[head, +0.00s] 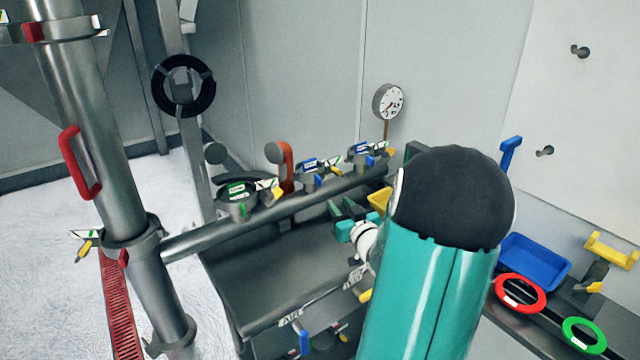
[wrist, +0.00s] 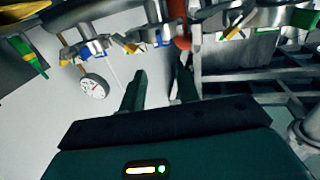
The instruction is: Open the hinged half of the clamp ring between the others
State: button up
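Three clamp rings sit along a horizontal steel pipe (head: 285,210) in the head view. The middle clamp ring (head: 311,178) carries a blue-and-white tag and a yellow part. It lies between a larger ring with green parts (head: 238,200) and a ring farther right (head: 362,157). The middle ring also shows near the top of the wrist view (wrist: 155,30). Whether its hinged half is shut cannot be told. My gripper (head: 343,211) is in front of and below the pipe, apart from the rings. In the wrist view its two dark green fingers (wrist: 160,75) are apart and empty.
An orange-red handle (head: 286,167) stands between the large ring and the middle one. A dial gauge (head: 388,101) rises behind the right ring. A blue tray (head: 534,261), a red ring (head: 521,293) and a green ring (head: 583,335) are at right. My arm hides part of the bench.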

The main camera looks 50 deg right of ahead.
aim_at(320, 181)
jog(key=x, duration=1.2)
jog(key=shift+w+d, duration=0.15)
jog(key=shift+w, duration=0.2)
grip_shut()
